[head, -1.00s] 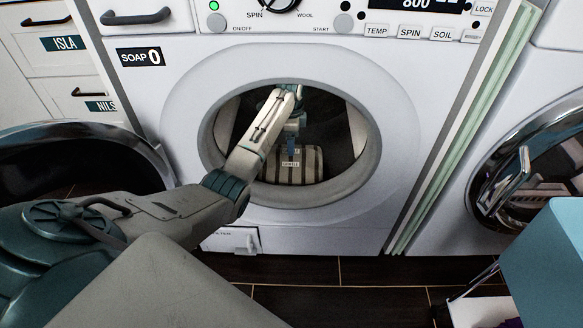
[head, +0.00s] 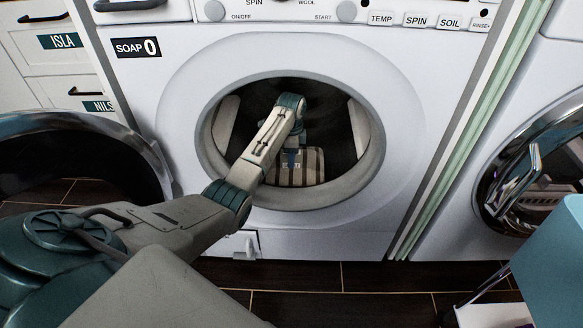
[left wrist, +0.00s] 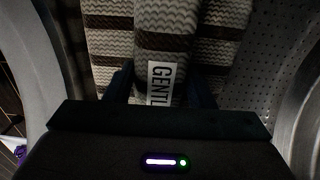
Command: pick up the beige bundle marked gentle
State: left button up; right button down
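The beige bundle (head: 310,170) has dark stripes and lies in the lower part of the washer drum. In the left wrist view the bundle (left wrist: 165,30) has a raised middle part with a white label reading GENTL, its end cut off. My left gripper (head: 291,162) reaches through the round door opening and is down at the bundle. Its dark fingers (left wrist: 162,88) stand apart, one on each side of the raised part, close against it. Firm contact cannot be made out. My right gripper is not in view.
The washer's round rim (head: 371,175) surrounds my arm closely. Its open door (head: 95,150) stands at the left. Another washer door (head: 520,180) and a blue object (head: 550,260) are at the right. The perforated drum wall (left wrist: 270,75) lies beside the bundle.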

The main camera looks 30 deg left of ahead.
pick_arm(q)
grip_shut()
